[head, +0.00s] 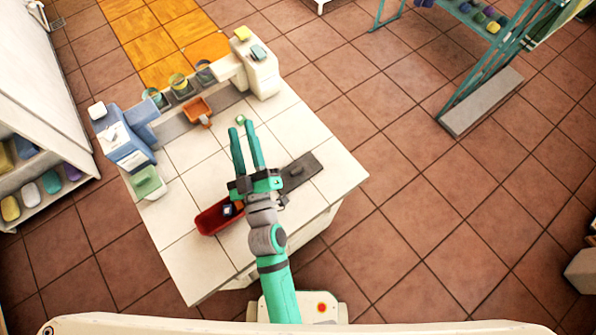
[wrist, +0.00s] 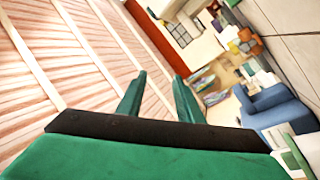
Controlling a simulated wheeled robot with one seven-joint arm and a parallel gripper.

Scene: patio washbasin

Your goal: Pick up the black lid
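The black lid (head: 303,170), a flat dark slab with a small knob, lies on the white tiled counter (head: 318,133) in the head view. My arm and gripper cover its left end. A red oblong box (head: 213,219) with a small dark and white item inside is left of the lid, partly hidden by my gripper. My gripper (head: 241,127) is above the counter, its fingers apart with nothing between them, pointing away from me and left of the lid. The wrist view shows the open fingers (wrist: 155,88) facing the ceiling and far wall; the lid is not there.
An orange scoop-like item (head: 198,109), several jars (head: 180,85) and a blue dispenser (head: 127,137) line the back left. The counter's front left is bare. Shelves (head: 45,185) stand left.

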